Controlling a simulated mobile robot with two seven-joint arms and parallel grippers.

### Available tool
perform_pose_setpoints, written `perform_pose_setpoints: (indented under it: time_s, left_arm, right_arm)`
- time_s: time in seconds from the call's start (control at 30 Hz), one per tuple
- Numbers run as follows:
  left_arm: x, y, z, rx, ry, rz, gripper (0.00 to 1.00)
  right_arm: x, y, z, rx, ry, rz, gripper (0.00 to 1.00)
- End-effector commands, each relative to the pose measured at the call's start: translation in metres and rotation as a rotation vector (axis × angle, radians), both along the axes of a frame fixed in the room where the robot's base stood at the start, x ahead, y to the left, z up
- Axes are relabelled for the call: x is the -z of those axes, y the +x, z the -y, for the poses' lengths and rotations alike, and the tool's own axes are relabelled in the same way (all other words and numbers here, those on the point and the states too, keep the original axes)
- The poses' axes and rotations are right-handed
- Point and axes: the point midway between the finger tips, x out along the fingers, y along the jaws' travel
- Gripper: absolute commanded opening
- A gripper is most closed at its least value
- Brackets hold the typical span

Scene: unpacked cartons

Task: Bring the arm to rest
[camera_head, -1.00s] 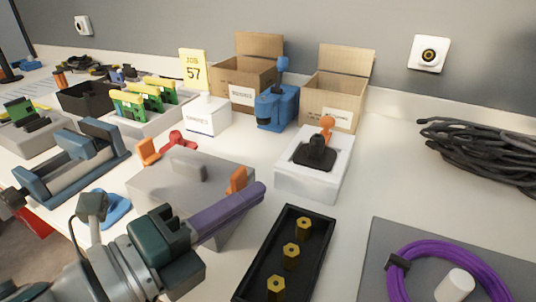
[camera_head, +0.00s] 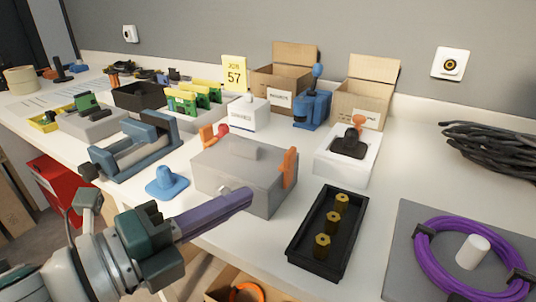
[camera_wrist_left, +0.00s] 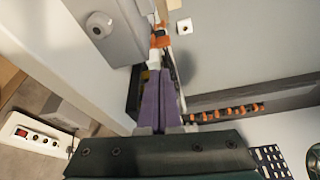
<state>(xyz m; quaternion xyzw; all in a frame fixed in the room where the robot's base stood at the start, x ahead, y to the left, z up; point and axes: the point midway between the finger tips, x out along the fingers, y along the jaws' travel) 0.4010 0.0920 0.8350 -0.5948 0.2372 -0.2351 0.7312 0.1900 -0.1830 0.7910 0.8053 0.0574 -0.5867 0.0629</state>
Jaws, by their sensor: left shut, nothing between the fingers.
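My left arm comes in from the lower left of the head view. Its left gripper (camera_head: 246,196) has long purple fingers, which lie together with nothing between them. The fingers point right and slightly up, in front of the grey box with orange clamps (camera_head: 232,178), overlapping its lower front in the picture. I cannot tell whether they touch it. In the left wrist view the shut purple fingers (camera_wrist_left: 161,78) point away from the dark gripper body. My right gripper is not in view.
A black tray (camera_head: 300,255) with brass hex pieces lies right of the fingers. The purple cable coil (camera_head: 430,268) is further right. A blue clamp fixture (camera_head: 135,155) and blue knob piece (camera_head: 167,184) stand left. Cartons (camera_head: 285,72) stand behind. A power strip (camera_wrist_left: 30,137) shows in the wrist view.

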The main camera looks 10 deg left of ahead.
Motion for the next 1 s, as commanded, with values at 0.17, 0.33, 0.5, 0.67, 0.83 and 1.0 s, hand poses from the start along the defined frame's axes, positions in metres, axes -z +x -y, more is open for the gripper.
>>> perform_pose_setpoints:
  time_s: [0.17,0.33,0.5,0.67,0.83,1.0]
  left_arm:
    - [-0.046,0.008,-0.016,-0.178,-0.122,-0.110,0.00]
    - [-0.107,0.000,-0.060,-0.567,-0.421,-0.413,0.00]
    - [-0.143,-0.053,-0.094,-0.949,-0.724,-0.787,0.00]
    - [-0.172,-0.123,-0.100,-1.233,-0.911,-1.103,0.00]
    - [-0.216,-0.199,-0.092,-1.480,-1.012,-1.390,0.00]
    - [-0.270,-0.211,-0.091,-1.520,-1.016,-1.432,0.00]
  right_arm:
    - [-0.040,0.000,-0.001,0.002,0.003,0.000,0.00]
    - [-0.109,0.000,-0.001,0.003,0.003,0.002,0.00]
    - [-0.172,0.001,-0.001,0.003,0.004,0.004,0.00]
    - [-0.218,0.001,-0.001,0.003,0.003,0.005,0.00]
    - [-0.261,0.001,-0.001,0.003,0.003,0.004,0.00]
    - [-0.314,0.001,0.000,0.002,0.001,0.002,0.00]
